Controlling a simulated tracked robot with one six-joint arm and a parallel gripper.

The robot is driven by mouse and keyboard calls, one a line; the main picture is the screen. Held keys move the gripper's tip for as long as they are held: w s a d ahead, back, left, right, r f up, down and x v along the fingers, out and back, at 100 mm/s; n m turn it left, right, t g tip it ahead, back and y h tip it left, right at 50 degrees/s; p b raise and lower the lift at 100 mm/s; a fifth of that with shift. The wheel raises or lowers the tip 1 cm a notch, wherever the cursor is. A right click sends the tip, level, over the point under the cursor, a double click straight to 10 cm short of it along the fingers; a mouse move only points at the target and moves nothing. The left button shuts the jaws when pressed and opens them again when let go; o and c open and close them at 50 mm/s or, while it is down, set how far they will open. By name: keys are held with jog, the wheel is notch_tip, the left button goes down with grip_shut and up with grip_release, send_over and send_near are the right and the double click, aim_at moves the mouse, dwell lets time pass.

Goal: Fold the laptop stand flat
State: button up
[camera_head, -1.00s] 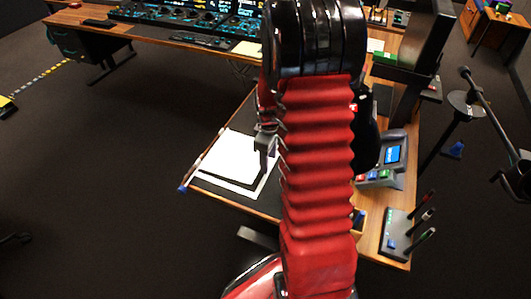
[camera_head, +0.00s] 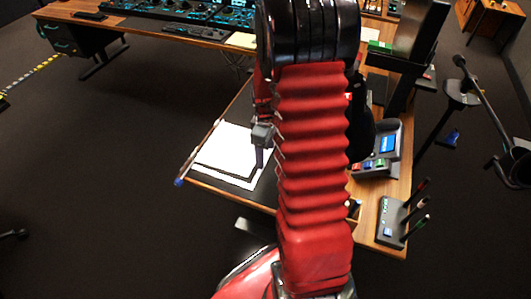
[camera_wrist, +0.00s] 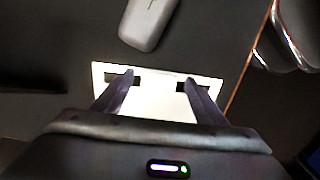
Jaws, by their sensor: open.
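I cannot clearly make out the laptop stand in either view; my arm hides part of the desk in the head view. My gripper (camera_head: 261,160) is over the near-left part of the desk, beside the white sheets (camera_head: 225,152). In the wrist view my gripper (camera_wrist: 158,82) is open, with its two dark fingers apart and nothing seen between them but a white sheet (camera_wrist: 155,103) below. Dark patches show on that sheet near both fingertips. I cannot tell whether the fingers touch it.
A grey rounded object, like a mouse (camera_wrist: 146,22), lies beyond the fingers. A device with a blue screen (camera_head: 388,143), a pen holder (camera_head: 391,220) and a dark monitor (camera_head: 418,35) stand on the desk's right side. A microphone arm (camera_head: 480,100) is farther right.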

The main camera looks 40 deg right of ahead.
notch_tip(320, 180, up, 13)
jog(key=shift+r, duration=0.15)
dwell(0.4)
jog(key=shift+w+a+r+g, duration=0.35)
jog(key=shift+w+r, duration=0.2)
jog(key=shift+w, duration=0.2)
jog(key=c, duration=1)
jog(key=shift+s+f, duration=0.15)
jog(key=shift+f, duration=0.55)
jog(key=c, duration=0.5)
jog(key=f, duration=1.2)
jog(key=shift+s+d+f, duration=0.2)
jog(key=shift+s+f, duration=0.15)
grip_shut()
jog(key=shift+d, duration=0.1)
